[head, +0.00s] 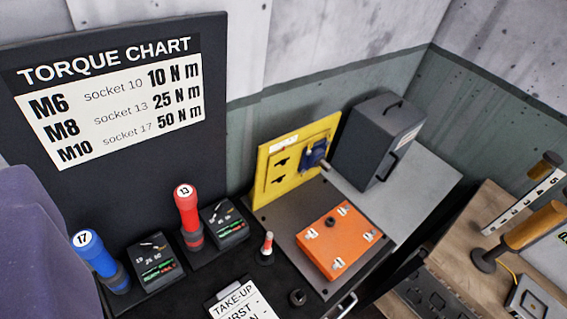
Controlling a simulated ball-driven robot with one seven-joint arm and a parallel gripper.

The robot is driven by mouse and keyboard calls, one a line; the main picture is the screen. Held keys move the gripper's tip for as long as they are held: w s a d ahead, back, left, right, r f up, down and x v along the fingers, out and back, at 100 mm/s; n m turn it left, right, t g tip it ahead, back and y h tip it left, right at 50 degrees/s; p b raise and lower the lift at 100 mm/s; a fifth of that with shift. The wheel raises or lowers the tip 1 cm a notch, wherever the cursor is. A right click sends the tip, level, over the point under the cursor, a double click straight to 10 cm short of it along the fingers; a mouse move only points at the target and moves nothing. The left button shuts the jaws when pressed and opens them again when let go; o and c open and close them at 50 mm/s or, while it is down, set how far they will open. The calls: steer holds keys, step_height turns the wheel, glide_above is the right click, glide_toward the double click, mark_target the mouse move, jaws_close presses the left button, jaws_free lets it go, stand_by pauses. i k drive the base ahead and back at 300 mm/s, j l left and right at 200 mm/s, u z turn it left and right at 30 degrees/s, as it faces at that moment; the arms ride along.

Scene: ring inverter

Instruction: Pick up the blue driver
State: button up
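The blue driver (98,257) stands upright in a dark base at the lower left in the head view. Its round white top is marked 17. A black box with a small display and green stripes (156,262) is beside it on the right. A red driver (187,212) marked 13 stands further right, next to a similar black box (224,224). My gripper is not in view, so I cannot see what it holds.
A torque chart (110,88) hangs on the black panel behind. An orange box (339,240) sits on a grey plate in front of a yellow panel (291,160). A dark case (376,137) stands behind. A purple surface (40,260) fills the left edge. A wooden bench (478,268) is at right.

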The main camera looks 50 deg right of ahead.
mark_target(86, 243)
steer(key=j, duration=0.9)
steer(key=i+j+u, duration=0.1)
steer(key=j, duration=0.85)
